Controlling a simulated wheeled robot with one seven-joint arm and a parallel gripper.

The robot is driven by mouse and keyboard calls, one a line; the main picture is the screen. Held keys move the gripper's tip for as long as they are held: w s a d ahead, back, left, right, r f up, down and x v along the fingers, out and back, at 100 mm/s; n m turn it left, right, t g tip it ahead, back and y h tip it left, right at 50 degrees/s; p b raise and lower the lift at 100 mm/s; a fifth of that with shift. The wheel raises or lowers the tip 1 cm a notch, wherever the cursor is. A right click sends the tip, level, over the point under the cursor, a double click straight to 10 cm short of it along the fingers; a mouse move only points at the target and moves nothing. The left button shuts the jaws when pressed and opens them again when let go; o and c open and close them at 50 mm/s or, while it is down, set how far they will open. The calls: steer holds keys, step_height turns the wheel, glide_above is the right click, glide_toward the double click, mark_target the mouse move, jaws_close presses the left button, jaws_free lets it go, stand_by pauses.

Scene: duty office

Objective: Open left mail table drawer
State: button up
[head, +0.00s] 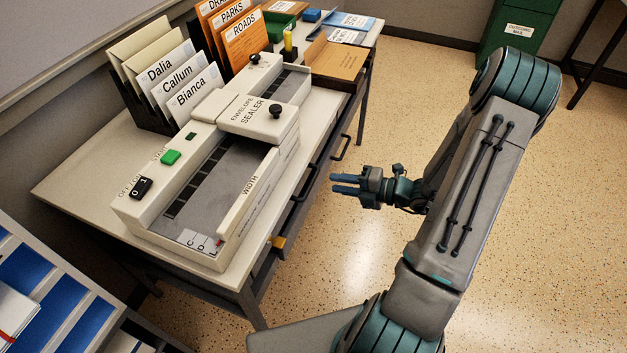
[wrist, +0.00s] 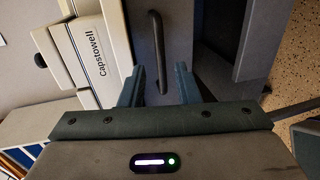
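The mail table (head: 80,190) stands at the left with its drawer fronts facing my arm. Two dark bar handles show on that side: a nearer one (head: 299,211), at the left when facing the drawers, and a farther one (head: 342,147). Both drawers look shut. My gripper (head: 338,184) is open and empty, its blue fingers pointing at the drawer side from a short distance. In the wrist view one dark handle (wrist: 156,58) lies ahead of the gap between the spread fingers (wrist: 158,84), apart from them. I cannot tell which drawer it belongs to.
An envelope sealer (head: 215,185) covers the near tabletop, with name-card and orange folder racks behind. A small yellow piece (head: 279,242) is at the table's front near the left handle. A blue-shelved rack (head: 50,300) stands bottom left. The floor (head: 400,110) beside the table is clear.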

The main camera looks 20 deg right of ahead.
mark_target(313, 178)
steer(key=x, duration=0.8)
steer(key=shift+b, duration=0.4)
steer(key=shift+c, duration=0.3)
jaws_close()
